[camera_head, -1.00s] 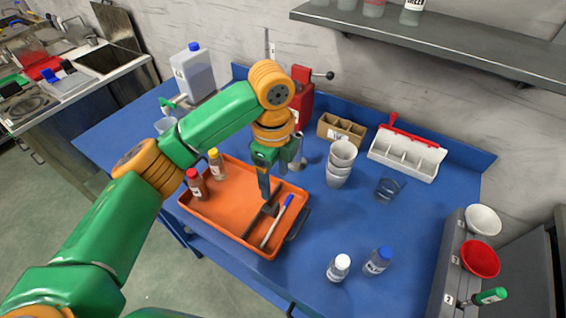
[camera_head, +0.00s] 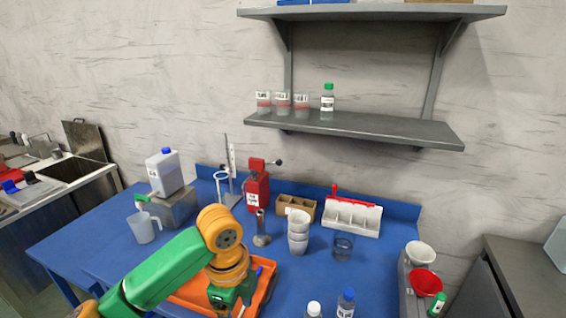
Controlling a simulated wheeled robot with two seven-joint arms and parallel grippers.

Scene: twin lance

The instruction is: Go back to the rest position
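My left arm comes in from the lower left, green with orange joints. Its gripper (camera_head: 236,304) points down over the orange tray (camera_head: 267,270) at the bottom edge of the head view. The fingertips are cut off or too small to read, so I cannot tell whether it is open or shut. The tray's contents are mostly hidden by the arm and the picture edge. My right gripper and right arm are not in view.
Two bottles (camera_head: 346,304) stand at the front. A grey shelf (camera_head: 360,127) hangs above.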

